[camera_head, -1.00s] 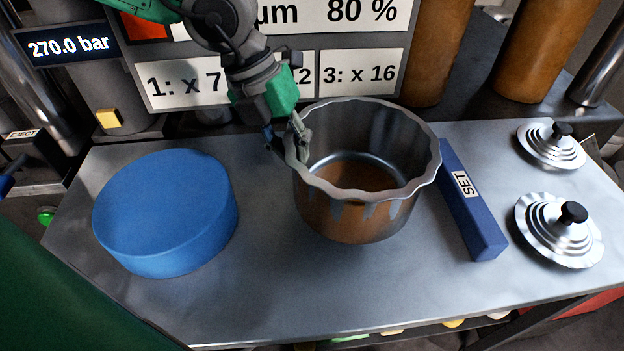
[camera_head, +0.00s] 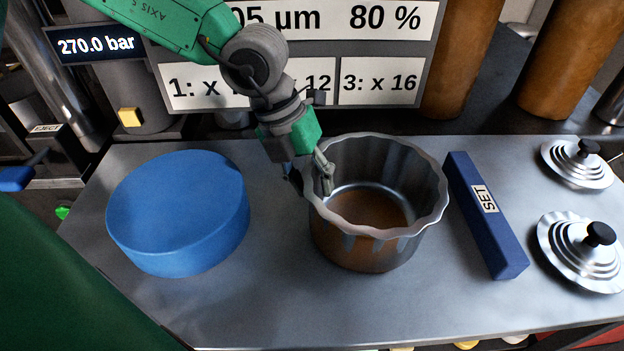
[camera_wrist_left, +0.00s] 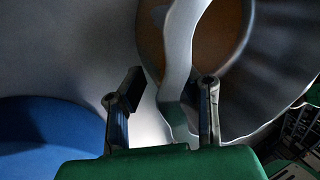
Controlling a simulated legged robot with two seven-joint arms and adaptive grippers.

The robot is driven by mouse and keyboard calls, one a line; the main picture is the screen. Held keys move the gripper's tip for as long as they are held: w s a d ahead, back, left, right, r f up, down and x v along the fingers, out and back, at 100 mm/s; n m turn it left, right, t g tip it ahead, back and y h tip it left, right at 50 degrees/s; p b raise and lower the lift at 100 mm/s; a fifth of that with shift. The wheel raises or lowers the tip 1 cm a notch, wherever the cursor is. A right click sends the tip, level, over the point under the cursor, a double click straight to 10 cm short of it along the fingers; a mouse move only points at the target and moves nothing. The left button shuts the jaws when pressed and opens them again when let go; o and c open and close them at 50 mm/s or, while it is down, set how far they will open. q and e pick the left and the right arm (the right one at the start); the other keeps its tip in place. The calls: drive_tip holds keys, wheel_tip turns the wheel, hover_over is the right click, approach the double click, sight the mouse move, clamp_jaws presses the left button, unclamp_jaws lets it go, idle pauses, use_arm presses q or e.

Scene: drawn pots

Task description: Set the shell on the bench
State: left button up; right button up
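The shell, a metal pot with a wavy rim and a brown-tinted inside (camera_head: 365,252), stands upright on the grey bench (camera_head: 270,300), its base appearing to rest on the top. My left gripper (camera_head: 309,182) is at the shell's left rim, one finger outside and one inside. In the left wrist view the rim (camera_wrist_left: 178,70) runs between the spread fingers of the gripper (camera_wrist_left: 165,95), with a clear gap by the left finger. The gripper looks open. My right gripper is not in view.
A blue round block (camera_head: 178,215) lies left of the shell. A blue bar marked SET (camera_head: 485,215) lies close on its right. Two stepped lids with black knobs (camera_head: 583,250) (camera_head: 578,163) lie at the far right. The bench front is clear.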

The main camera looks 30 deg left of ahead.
use_arm(q)
drive_tip(key=shift+d, duration=0.1)
drive_tip(key=shift+r, duration=0.2)
drive_tip(key=w+p+v, duration=0.1)
drive_tip(key=p+v, duration=0.2)
drive_tip(key=v, duration=0.8)
drive_tip(key=shift+s+a+r, duration=0.3)
drive_tip(key=shift+s, duration=0.2)
drive_tip(key=shift+s+f, duration=0.1)
